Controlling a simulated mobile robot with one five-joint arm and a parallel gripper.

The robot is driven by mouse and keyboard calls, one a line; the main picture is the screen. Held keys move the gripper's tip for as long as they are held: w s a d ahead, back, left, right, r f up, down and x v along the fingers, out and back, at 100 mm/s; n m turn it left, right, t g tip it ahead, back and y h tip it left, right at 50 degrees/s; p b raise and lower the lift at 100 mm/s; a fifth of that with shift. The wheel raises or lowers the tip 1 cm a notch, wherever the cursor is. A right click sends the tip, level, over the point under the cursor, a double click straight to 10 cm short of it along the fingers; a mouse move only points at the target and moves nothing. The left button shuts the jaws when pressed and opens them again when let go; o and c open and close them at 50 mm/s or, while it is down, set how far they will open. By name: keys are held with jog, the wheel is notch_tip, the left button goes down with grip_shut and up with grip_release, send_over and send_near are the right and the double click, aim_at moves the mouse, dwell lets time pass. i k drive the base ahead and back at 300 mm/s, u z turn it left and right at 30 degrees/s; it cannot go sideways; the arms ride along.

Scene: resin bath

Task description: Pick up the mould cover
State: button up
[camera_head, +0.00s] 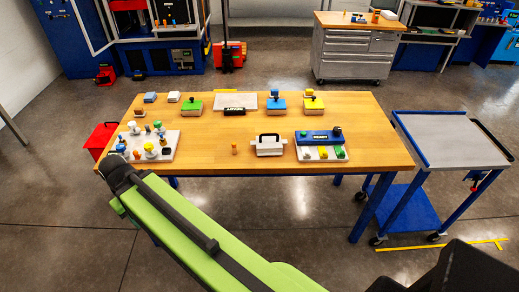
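A white block with a black handle arched over its top (269,149) sits near the front middle of the wooden table. It looks like the mould cover, but I cannot be sure. It stands upright, apart from its neighbours. My green arm reaches in from the bottom right, and its dark end with my gripper (116,170) is at the table's front left corner. My gripper is well to the left of the white block and not touching it. Its fingers are too dark and small to tell whether they are open or shut.
A white tray (171,151) with several small parts is at the table's left. A blue-topped block on a light tray (306,154) is right of the white block. An orange peg (234,148) stands left of it. A grey cart (455,140) stands right of the table.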

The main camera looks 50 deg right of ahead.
aim_at(267, 144)
jog(key=z, duration=0.35)
jog(key=i, duration=1)
jog(key=u, duration=0.35)
